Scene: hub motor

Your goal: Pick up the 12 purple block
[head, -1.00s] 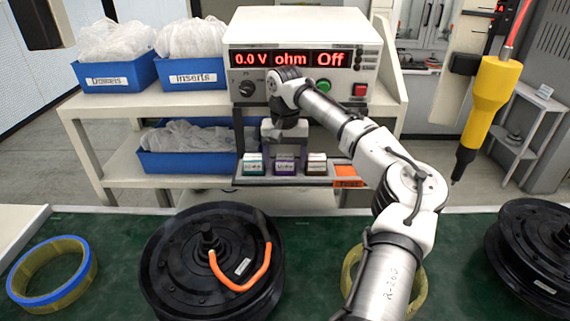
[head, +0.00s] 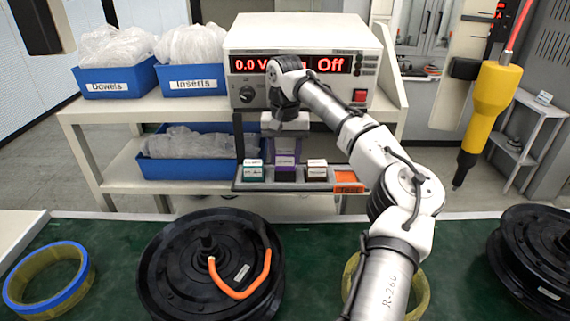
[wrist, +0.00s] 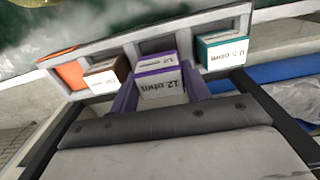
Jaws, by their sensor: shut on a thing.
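The purple block (wrist: 160,85), labelled 12 ohm, is between the two purple fingers of my gripper (wrist: 161,92) in the wrist view. The fingers touch its two sides.
A teal block (wrist: 222,50) and a brown block (wrist: 105,76) stand in the tray on either side. An orange slot (head: 346,175) is at the tray's right end. Blue bins (head: 118,80) and a meter (head: 300,35) stand on the shelf above.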

